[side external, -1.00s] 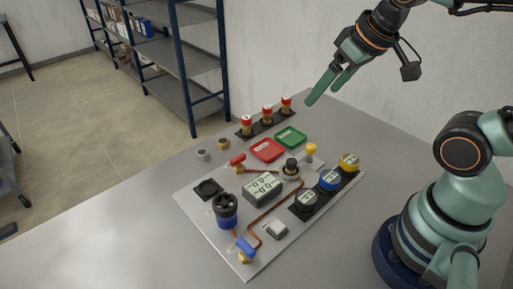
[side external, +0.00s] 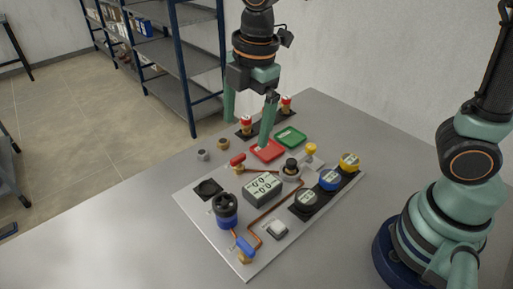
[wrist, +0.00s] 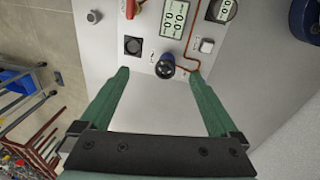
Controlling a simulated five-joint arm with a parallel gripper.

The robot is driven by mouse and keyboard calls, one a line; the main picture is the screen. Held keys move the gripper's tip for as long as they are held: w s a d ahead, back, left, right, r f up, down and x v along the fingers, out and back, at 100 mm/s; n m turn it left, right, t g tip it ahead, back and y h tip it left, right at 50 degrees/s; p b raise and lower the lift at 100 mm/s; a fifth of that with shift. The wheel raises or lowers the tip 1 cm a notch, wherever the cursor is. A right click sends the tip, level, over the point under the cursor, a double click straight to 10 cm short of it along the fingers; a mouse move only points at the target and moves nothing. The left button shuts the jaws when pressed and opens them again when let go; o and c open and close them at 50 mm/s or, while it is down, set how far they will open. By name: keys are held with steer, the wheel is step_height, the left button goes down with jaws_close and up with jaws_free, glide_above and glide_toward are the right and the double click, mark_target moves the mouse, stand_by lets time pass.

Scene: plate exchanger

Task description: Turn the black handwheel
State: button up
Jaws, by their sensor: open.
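The black handwheel (side external: 225,203) sits on a blue body at the near left of the grey panel (side external: 247,268). In the wrist view the handwheel (wrist: 165,66) lies between the two fingertips in the picture. My gripper (side external: 247,133) is open and empty, pointing down. In the side view it is above and behind the panel, near the red tray, apart from the handwheel. In the wrist view its spread fingers (wrist: 158,75) frame the handwheel from both sides.
Behind are red (side external: 267,151) and green (side external: 291,136) trays and red-topped cylinders (side external: 286,103). The table's near left is bare.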

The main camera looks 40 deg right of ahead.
mark_target(224, 201)
steer(key=a+f+n+g, duration=0.1)
steer(key=a+f+n, duration=0.3)
steer(key=a+n, duration=0.3)
steer(key=shift+h, duration=0.3)
step_height(224, 201, down, 12)
steer(key=shift+s+d+r, duration=0.1)
steer(key=shift+d, duration=0.05)
steer(key=c, duration=1.4)
